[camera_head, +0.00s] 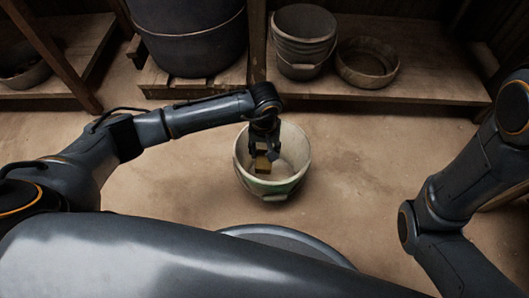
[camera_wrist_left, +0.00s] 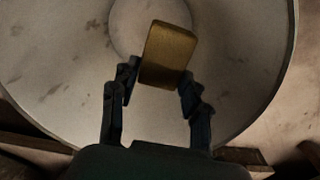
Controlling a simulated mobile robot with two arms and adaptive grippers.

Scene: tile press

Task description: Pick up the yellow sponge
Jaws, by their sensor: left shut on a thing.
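The yellow sponge is a small ochre block between the fingertips of my left gripper, seen in the head view (camera_head: 263,164) and larger in the left wrist view (camera_wrist_left: 168,54). My left gripper (camera_head: 264,152) is shut on the sponge, with one finger on each side of it in the left wrist view (camera_wrist_left: 160,88). The gripper and sponge are over the mouth of a pale bucket (camera_head: 300,150). In the left wrist view the bucket's inside (camera_wrist_left: 245,60) fills the background. I cannot tell how far the sponge is above the bucket's bottom. My right gripper is out of view.
A wooden shelf (camera_head: 430,92) runs along the back with a stacked bucket (camera_head: 303,45) and a shallow round bowl (camera_head: 367,62). A large dark tub (camera_head: 190,38) stands at the back left. The sandy floor (camera_head: 350,170) right of the pale bucket is clear.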

